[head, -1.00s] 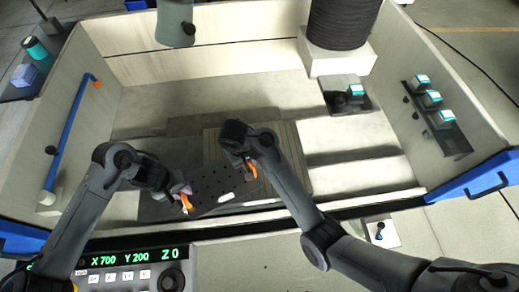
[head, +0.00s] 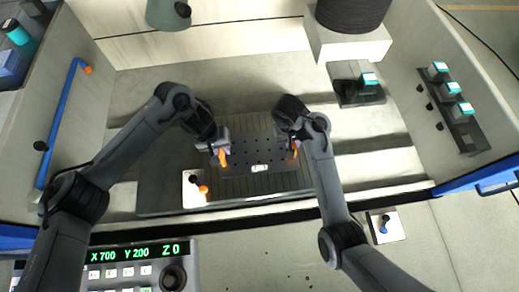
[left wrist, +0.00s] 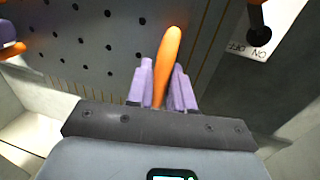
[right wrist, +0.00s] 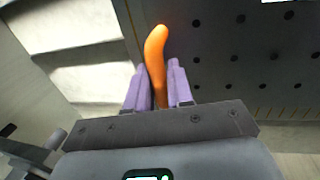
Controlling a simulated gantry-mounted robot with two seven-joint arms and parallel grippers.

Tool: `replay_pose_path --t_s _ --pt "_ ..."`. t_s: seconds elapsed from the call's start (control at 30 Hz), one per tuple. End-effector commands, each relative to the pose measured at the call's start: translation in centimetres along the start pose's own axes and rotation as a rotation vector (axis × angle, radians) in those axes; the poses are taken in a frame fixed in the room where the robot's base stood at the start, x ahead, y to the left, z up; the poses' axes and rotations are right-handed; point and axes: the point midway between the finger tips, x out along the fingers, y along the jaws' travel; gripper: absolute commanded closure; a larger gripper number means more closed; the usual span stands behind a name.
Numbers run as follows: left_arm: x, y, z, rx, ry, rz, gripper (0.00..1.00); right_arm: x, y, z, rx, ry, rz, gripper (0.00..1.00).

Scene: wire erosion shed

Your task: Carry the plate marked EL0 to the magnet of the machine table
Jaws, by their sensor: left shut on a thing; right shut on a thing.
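A dark perforated plate (head: 257,150) hangs between my two grippers, nearly square to the table in the head view. Its white label (head: 260,168) is too small to read. My left gripper (head: 220,148) is shut on the plate's left orange handle (left wrist: 169,58). My right gripper (head: 294,142) is shut on its right orange handle (right wrist: 156,55). The plate lies over the finely ribbed magnet (head: 240,189) of the machine table, covering much of it. Ribs show in front of and behind the plate. I cannot tell whether they touch.
A white switch plate (head: 193,191) with a lever stands just left of the magnet, close to my left gripper. A dark block with a teal-topped part (head: 358,88) stands at the back right. A grey nozzle-like body (head: 166,12) hangs at the back. Pale ledges are bare at right.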

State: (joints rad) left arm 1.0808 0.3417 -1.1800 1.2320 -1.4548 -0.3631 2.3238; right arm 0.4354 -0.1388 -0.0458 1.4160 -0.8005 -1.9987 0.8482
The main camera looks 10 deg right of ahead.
Motion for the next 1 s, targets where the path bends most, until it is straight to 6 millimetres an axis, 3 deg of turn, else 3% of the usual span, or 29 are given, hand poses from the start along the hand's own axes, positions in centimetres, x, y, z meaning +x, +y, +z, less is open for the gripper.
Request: replay_pose_path --t_s 0.47,1.0 --pt "0.0 -0.3 -0.1 -0.003 0.003 -0.005 1.00 0.0 0.3 -0.1 0.003 0.000 0.004 1.00" --pt "2.0 -0.7 -0.1 -0.003 0.002 -0.005 1.00 2.0 -0.1 -0.1 0.004 0.000 0.004 1.00"
